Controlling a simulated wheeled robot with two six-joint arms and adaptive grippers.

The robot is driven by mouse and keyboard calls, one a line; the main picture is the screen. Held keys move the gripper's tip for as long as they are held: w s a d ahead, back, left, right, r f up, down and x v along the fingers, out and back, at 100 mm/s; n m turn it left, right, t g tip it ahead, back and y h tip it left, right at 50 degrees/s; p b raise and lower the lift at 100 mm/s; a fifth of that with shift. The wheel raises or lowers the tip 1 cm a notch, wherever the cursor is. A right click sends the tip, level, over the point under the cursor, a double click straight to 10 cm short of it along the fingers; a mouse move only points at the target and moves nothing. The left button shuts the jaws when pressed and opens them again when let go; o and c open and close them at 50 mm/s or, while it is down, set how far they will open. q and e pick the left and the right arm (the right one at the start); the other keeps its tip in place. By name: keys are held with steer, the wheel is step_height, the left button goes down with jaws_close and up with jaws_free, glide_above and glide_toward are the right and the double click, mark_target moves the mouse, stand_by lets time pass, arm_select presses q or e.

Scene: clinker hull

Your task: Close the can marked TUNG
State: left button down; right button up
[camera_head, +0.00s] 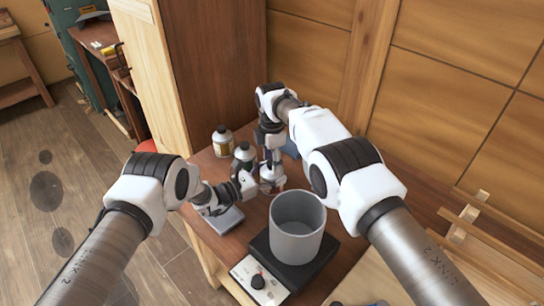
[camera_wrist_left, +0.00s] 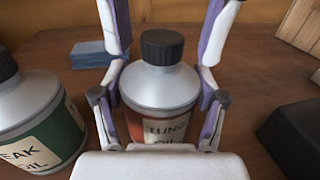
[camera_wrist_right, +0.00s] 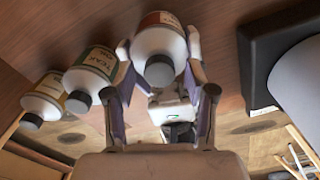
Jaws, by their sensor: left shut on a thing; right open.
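The can marked TUNG (camera_wrist_left: 160,88) is silver with a red and cream label and stands upright in the left wrist view. A black cap (camera_wrist_left: 162,46) sits on its top; whether it is tight I cannot tell. My left gripper (camera_wrist_left: 160,75) is shut on the can's body, one finger on each side. My right gripper (camera_head: 270,178) is above the can, pointing down. In the right wrist view its open fingers (camera_wrist_right: 158,50) stand on either side of the can's top, apart from the cap. In the head view my grippers largely hide the can.
A teak oil can (camera_wrist_left: 38,115) with a green label and a yellow-labelled can (camera_head: 222,142) stand left of it. A grey pot (camera_head: 297,226) sits on a black hotplate (camera_head: 262,248) in front. A blue block (camera_wrist_left: 95,53) lies behind. A grey flat device (camera_head: 222,220) is at the left edge.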

jaws_close()
steer(key=m, duration=1.7)
steer(key=shift+m, duration=0.4)
steer(key=m, duration=1.3)
steer(key=shift+o, duration=0.7)
jaws_free()
